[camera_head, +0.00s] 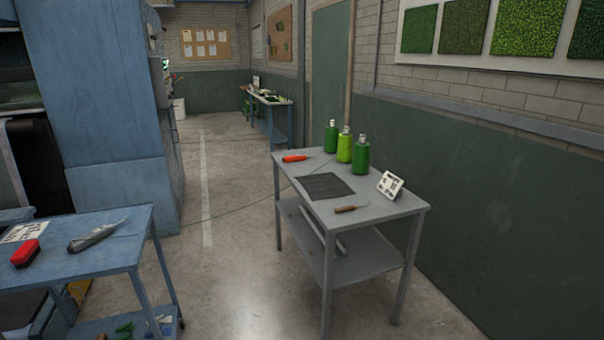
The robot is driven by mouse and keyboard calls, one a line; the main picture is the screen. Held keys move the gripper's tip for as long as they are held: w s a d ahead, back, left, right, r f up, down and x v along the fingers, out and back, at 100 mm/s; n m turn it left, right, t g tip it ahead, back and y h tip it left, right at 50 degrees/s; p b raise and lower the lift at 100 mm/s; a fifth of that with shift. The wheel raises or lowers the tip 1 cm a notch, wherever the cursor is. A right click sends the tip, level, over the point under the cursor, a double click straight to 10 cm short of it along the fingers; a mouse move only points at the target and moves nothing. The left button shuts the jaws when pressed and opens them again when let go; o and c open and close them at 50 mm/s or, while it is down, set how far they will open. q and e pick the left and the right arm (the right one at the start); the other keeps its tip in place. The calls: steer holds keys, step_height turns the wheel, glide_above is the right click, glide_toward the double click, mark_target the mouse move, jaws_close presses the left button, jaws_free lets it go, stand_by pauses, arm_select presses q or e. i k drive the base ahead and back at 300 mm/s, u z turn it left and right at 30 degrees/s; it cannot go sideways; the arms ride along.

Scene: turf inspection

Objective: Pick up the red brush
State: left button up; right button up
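A red brush (26,254) lies on the top of a blue table (120,252) at the lower left. Its top is red with a dark edge below; its underside is hidden. It lies close to the table's left part, next to a grey pointed tool (97,236) and a printed sheet (25,232). Nothing touches the brush from above. Neither of my grippers shows in the head view.
A grey table (400,205) at centre right holds green bottles (361,155), an orange-handled tool (295,158), a dark mat (325,186), a brown-handled tool (350,209) and a small card (390,186). A blue cabinet (110,120) stands behind the blue table. The floor (235,255) between the tables is clear.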

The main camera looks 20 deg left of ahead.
mark_target(28, 252)
steer(key=u, duration=0.15)
steer(key=i, duration=1.4)
steer(key=u, duration=1.3)
steer(key=i, duration=0.95)
steer(key=u, duration=1.05)
